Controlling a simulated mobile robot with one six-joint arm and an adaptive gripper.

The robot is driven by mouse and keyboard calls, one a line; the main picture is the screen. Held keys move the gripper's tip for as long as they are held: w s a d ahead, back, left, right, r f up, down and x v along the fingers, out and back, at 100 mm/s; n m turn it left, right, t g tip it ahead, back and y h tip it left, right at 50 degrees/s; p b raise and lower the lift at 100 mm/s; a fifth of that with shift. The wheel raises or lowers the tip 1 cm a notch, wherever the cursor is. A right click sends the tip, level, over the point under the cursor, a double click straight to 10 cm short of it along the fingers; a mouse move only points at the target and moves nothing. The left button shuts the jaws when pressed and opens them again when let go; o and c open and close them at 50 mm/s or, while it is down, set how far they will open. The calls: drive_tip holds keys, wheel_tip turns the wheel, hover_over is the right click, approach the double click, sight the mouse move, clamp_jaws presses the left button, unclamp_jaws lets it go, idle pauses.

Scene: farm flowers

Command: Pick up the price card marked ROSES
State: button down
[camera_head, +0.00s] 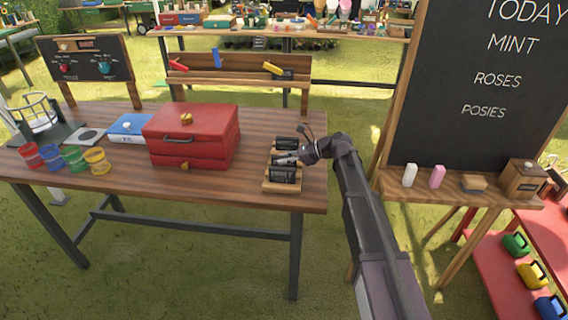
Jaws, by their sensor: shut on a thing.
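Small dark price cards stand in a wooden holder (270,185) at the right end of the wooden table. One card (285,143) is at the back of the holder and another (283,175) at the front. My gripper (289,159) reaches in from the right, between these two. It is shut on a dark card in the middle, mostly hidden by the fingers. The writing on the cards is too small to read, so I cannot tell which one is marked ROSES.
A red toolbox (190,140) stands left of the holder, with a blue box (130,128) and several coloured cups further left. A chalkboard (470,90) with a ledge of small items rises at the right. Grass lies open in front.

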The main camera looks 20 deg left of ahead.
drive_tip(key=shift+r, duration=0.15)
wheel_tip(320, 180, up, 10)
drive_tip(key=p, duration=1)
idle(0.7)
